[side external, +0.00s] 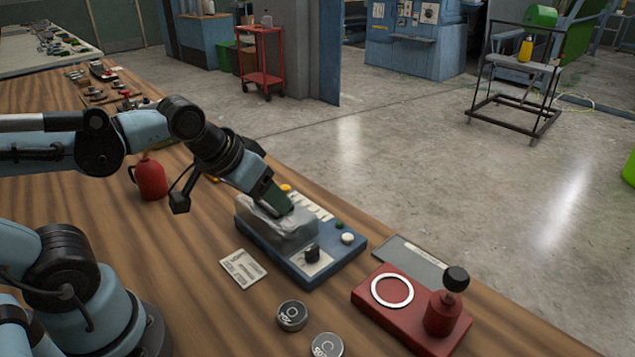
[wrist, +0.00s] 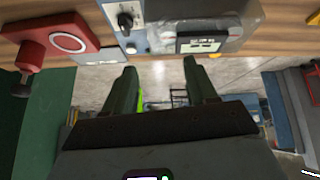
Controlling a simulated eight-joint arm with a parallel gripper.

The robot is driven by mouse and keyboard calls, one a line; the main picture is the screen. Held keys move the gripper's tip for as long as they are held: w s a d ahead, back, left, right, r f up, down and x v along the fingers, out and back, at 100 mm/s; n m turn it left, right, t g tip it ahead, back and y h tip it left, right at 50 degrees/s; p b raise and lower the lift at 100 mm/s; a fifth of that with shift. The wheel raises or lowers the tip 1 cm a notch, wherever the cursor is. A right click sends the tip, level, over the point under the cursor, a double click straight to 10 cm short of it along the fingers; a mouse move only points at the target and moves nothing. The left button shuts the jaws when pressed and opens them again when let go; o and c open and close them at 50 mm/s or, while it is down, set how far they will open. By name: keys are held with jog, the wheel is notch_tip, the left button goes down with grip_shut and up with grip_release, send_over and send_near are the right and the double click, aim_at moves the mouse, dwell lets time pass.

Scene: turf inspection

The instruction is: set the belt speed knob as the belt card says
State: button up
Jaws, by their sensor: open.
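The blue control panel (side external: 283,262) lies on the wooden bench. It carries a black knob (side external: 311,254) on a pale plate near its front corner; the knob also shows at the top of the wrist view (wrist: 125,20). The knob's setting is too small to tell. A white printed card (side external: 242,268) lies on the bench left of the panel; its text is unreadable. My gripper (side external: 284,208) is over the panel's far half, near a clear cover (side external: 270,226), apart from the knob. In the wrist view the two dark green fingers (wrist: 160,68) are spread and empty.
A red base (side external: 405,318) with a white ring and black-topped handle stands right of the panel, beside a grey plate (side external: 412,258). Two round labelled pieces (side external: 292,316) (side external: 326,346) sit in front. A red can (side external: 150,178) stands behind my arm.

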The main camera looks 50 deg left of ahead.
aim_at(312, 247)
jog(key=w+d+r+n+g, duration=0.2)
jog(key=w+d+n+g, duration=0.4)
jog(key=n, duration=1.1)
jog(key=shift+g, duration=0.3)
jog(key=shift+s+f, duration=0.2)
jog(key=shift+f, duration=1.75)
jog(key=shift+s+f, duration=0.15)
jog(key=shift+f, duration=1.75)
jog(key=shift+s+f, duration=0.2)
jog(key=shift+f, duration=1.75)
jog(key=shift+c, duration=0.2)
jog(key=c, duration=1)
